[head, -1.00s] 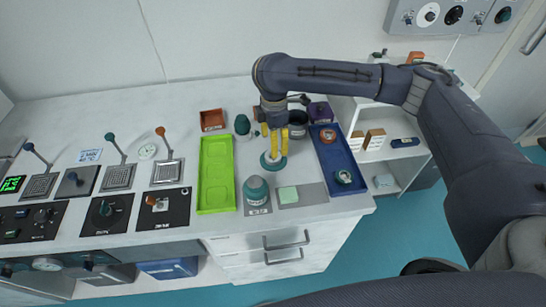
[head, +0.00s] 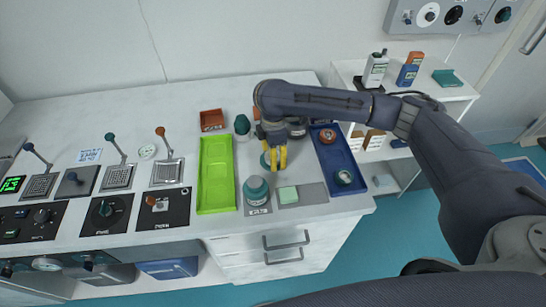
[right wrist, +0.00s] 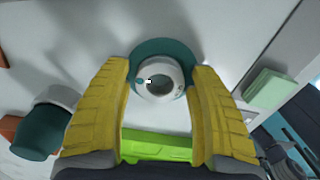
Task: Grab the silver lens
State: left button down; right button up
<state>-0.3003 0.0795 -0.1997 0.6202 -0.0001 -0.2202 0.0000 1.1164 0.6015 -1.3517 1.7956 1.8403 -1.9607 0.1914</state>
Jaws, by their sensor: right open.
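The silver lens (right wrist: 158,64) is a short silver ring on a round teal base (right wrist: 160,47), seen from above in the right wrist view. In the head view only part of the teal base (head: 265,160) shows, left of the fingers; the ring is hard to make out. My right gripper (head: 278,168) is open and empty, with its yellow fingers pointing down over the lens. In the right wrist view its fingertips (right wrist: 160,72) lie on either side of the ring, with gaps showing. I cannot tell the remaining height. My left gripper is not in view.
A lime green tray (head: 216,200) lies left of the lens. A teal-topped jar (head: 256,188) and a pale green block (head: 288,195) stand in front. A blue tray (head: 340,157) lies to the right. A dark green object (head: 242,125) and an orange bin (head: 212,120) are behind.

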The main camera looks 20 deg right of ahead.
jog(key=c, duration=1.1)
jog(key=shift+r, duration=0.15)
